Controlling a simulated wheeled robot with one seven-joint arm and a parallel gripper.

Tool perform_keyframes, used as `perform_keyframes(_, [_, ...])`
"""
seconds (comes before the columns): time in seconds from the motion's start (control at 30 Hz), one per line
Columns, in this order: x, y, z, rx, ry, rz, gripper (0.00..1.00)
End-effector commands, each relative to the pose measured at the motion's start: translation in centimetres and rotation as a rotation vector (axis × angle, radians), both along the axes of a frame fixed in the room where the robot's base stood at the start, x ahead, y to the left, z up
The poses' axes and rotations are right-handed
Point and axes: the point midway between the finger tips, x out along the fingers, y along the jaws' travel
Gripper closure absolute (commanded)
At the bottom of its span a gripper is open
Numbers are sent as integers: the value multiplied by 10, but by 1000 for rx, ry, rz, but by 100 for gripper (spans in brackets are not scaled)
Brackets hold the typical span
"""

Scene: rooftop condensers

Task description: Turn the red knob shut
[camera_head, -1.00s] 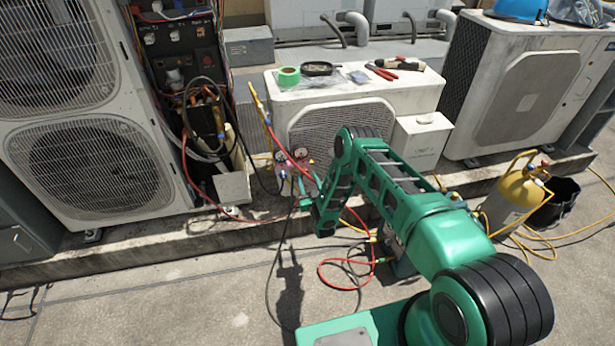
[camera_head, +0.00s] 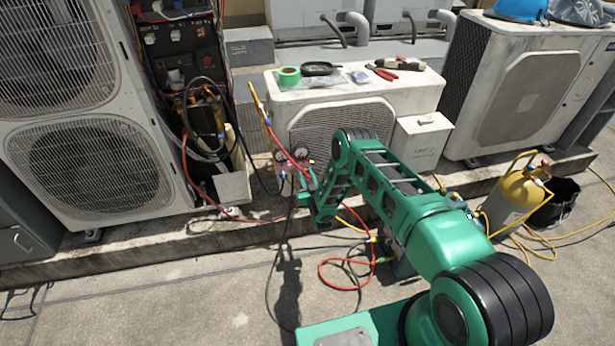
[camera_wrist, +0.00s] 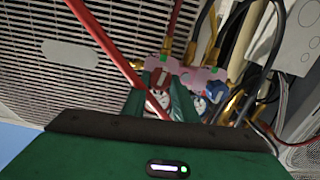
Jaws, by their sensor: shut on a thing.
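The gauge manifold, a pinkish-red block (camera_wrist: 190,74) with two round dials, hangs in front of the small condenser; its gauges (camera_head: 301,153) also show in the head view. My gripper (camera_wrist: 163,80) reaches it from the front, with its two green fingers at the manifold's near side. The fingers are shut on the red knob, which is mostly hidden between them.
A red hose (camera_wrist: 112,50) crosses in front of the fingers in the wrist view. More hoses (camera_head: 345,262) loop on the floor. The small condenser (camera_head: 340,125) stands behind, with tape and tools on top. A yellow cylinder (camera_head: 522,190) stands at the right.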

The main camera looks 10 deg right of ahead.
Motion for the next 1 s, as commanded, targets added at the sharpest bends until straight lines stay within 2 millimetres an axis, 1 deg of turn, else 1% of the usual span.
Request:
perform_keyframes(0.03, [0, -4, -1, 0, 1, -4, 97])
perform_keyframes(0.17, [0, -3, -1, 30, 1, -5, 97])
perform_keyframes(0.37, [0, -3, -1, 138, 1, -6, 97])
perform_keyframes(1.0, [0, -6, -2, 727, 0, -7, 97])
